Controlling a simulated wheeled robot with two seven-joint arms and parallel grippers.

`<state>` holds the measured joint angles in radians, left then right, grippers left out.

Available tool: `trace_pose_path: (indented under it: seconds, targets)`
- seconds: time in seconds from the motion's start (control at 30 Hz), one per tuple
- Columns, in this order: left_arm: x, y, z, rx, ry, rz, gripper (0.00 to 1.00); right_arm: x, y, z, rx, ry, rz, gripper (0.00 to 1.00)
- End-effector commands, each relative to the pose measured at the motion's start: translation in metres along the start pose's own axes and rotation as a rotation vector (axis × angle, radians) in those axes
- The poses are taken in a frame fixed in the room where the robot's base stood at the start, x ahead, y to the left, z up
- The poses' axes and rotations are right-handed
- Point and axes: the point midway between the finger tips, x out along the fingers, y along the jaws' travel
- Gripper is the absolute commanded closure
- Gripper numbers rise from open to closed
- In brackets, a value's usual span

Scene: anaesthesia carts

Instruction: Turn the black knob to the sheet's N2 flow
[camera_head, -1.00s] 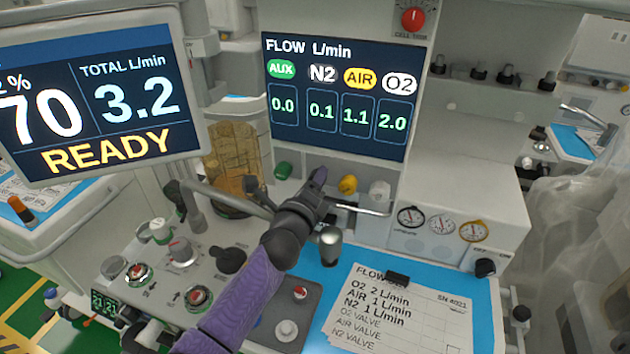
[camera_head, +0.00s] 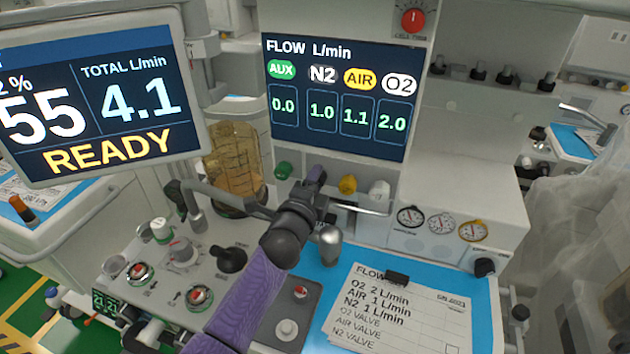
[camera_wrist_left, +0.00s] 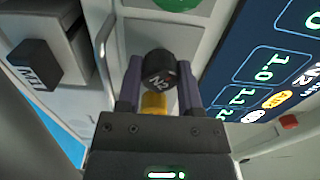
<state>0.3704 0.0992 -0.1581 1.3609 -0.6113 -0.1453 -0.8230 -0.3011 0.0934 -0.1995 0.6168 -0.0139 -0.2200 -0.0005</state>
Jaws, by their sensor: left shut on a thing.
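The black N2 knob (camera_wrist_left: 160,70) sits between the two fingers of my left gripper (camera_wrist_left: 160,88) in the left wrist view, with the yellow knob partly visible behind it. In the head view my left gripper (camera_head: 316,178) covers the black knob, between the green and yellow knobs. The gripper is shut on the knob. The flow screen (camera_head: 340,97) reads AUX 0.0, N2 1.0, AIR 1.1, O2 2.0. The paper sheet (camera_head: 400,338) lists O2 2, AIR 1 and N2 1 L/min. My right gripper is not in view.
The green knob (camera_head: 284,170) is left of my gripper, and the yellow (camera_head: 347,184) and white (camera_head: 379,190) knobs are right of it. A grey metal post (camera_head: 330,245) stands close below. The left monitor (camera_head: 95,95) reads 55, 4.1 and READY.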

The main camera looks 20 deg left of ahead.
Motion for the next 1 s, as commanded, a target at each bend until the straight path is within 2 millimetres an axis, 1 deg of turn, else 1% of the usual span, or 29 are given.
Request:
trace_pose_path:
  seconds: [0.37,0.4,0.47,0.5,0.53,0.57,0.77,0.83,0.93,1.0]
  targets:
    - [0.0,0.001,0.0,-0.004,0.0,0.002,1.0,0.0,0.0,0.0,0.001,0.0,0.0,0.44]
    - [0.0,0.001,0.0,-0.004,0.0,0.002,0.49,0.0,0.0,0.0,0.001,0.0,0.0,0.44]
    - [0.0,0.001,0.0,-0.004,0.0,0.002,0.37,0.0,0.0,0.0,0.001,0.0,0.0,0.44]
    - [0.0,0.001,0.0,-0.004,0.0,0.002,0.28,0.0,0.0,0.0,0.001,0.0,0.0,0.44]
    - [0.0,0.001,0.0,-0.004,0.0,0.002,0.22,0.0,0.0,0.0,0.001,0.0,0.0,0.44]
    - [0.0,0.001,0.0,-0.004,0.0,0.002,0.18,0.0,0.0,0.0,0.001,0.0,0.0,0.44]
    - [0.0,0.001,0.0,-0.004,0.0,0.001,0.18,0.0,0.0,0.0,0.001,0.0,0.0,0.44]
    - [-0.004,0.0,0.0,-0.004,0.0,0.001,0.18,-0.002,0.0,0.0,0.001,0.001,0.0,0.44]
    - [-0.017,-0.001,0.0,-0.004,0.0,0.003,0.18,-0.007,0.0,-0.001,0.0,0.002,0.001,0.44]
    - [-0.031,-0.002,0.0,-0.004,0.0,0.003,0.18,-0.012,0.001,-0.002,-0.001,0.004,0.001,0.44]
